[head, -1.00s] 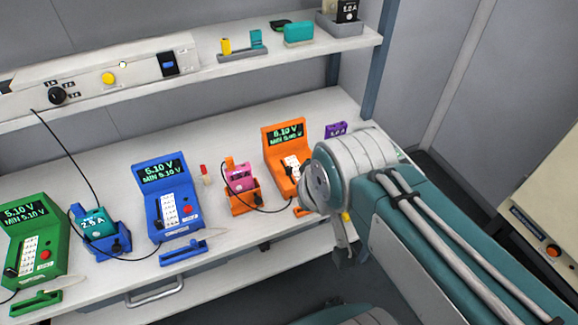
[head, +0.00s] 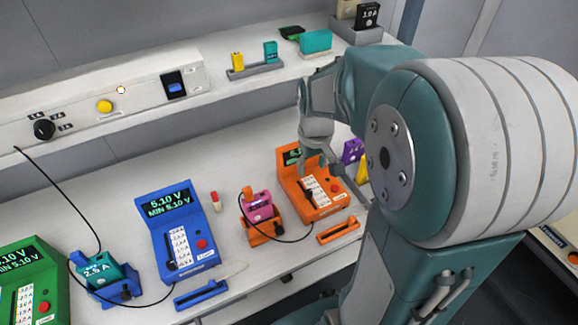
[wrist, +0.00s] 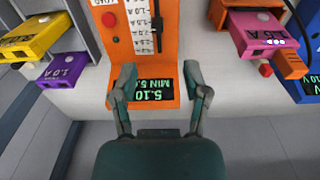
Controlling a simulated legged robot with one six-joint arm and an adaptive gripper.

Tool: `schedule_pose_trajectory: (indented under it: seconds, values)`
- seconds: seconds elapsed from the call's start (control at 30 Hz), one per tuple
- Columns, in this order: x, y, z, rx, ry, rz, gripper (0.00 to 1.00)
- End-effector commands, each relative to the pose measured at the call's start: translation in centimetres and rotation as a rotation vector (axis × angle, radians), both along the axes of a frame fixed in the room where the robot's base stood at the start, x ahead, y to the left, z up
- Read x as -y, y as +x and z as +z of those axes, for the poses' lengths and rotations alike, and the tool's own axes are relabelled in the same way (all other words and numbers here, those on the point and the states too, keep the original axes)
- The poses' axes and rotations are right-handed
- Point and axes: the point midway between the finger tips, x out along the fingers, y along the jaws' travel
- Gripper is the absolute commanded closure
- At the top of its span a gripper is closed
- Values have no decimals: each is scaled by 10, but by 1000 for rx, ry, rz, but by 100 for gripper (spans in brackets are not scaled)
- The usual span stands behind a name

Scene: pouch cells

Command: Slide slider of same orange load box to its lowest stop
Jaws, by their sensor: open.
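The orange load box (head: 319,208) stands on the bench in the head view, right of the pink cell. In the wrist view the orange load box (wrist: 120,52) appears upside down, with its display (wrist: 150,90) near the fingers. Its black slider (wrist: 157,22) sits in a slot beside the white scale, on the far side of the display from my gripper. My gripper (wrist: 160,78) is open and empty, its fingers spread over the display end. In the head view my gripper (head: 318,163) is above the box's upper end and partly covers the display.
A pink cell (head: 258,206) sits in an orange holder left of the box, with a black cable. Purple (head: 352,151) and yellow cells are at its right. A blue load box (head: 178,238) stands further left. An orange tray (head: 339,230) lies in front.

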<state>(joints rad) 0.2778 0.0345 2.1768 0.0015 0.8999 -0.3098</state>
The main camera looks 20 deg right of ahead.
Motion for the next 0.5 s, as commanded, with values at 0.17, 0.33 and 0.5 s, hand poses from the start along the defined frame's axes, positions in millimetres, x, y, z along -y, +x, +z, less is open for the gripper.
schedule_pose_trajectory:
  seconds: [0.17,0.33,0.5]
  values:
    - [8,5,-14,-31,8,3,40]
    - [8,5,-31,-34,9,4,40]
    - [7,4,-62,-35,9,4,40]
